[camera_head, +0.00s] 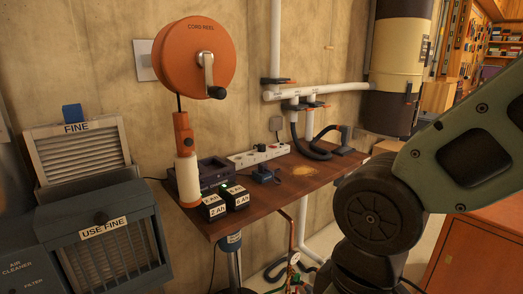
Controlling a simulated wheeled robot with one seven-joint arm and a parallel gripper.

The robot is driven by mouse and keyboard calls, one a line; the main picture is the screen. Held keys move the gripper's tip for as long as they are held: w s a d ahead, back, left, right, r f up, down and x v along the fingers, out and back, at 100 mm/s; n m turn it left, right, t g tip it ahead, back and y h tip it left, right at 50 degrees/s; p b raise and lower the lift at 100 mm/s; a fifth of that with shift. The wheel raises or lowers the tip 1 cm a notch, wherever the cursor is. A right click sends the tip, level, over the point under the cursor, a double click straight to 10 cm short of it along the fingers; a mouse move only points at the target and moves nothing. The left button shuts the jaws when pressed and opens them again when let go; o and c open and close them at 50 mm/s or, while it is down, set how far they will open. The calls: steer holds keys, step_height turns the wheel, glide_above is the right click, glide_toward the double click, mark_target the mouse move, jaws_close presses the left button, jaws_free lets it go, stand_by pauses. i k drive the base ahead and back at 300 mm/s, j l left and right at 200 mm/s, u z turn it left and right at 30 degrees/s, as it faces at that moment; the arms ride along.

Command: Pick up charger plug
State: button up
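A white power strip (243,160) lies along the back of the brown wooden bench, against the wall. A small dark plug (261,148) appears to sit in the strip; it may be the charger plug, but it is too small to be sure. A grey plug-like piece (275,124) is on the wall above the strip. A dark charger-like box (213,172) stands left of the strip. My arm fills the right side of the view, but my gripper is out of frame.
Two labelled battery packs (236,198) stand at the bench's (300,185) front left. A small blue item (263,175) lies mid-bench. An orange cord reel (194,58) hangs above. Black hoses (318,153) and white pipes are at the back right. An air cleaner (110,240) stands left.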

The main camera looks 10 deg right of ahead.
mark_target(263, 168)
steer(key=i+l+u, duration=0.45)
steer(key=i, duration=0.15)
steer(key=i+l+u, duration=0.5)
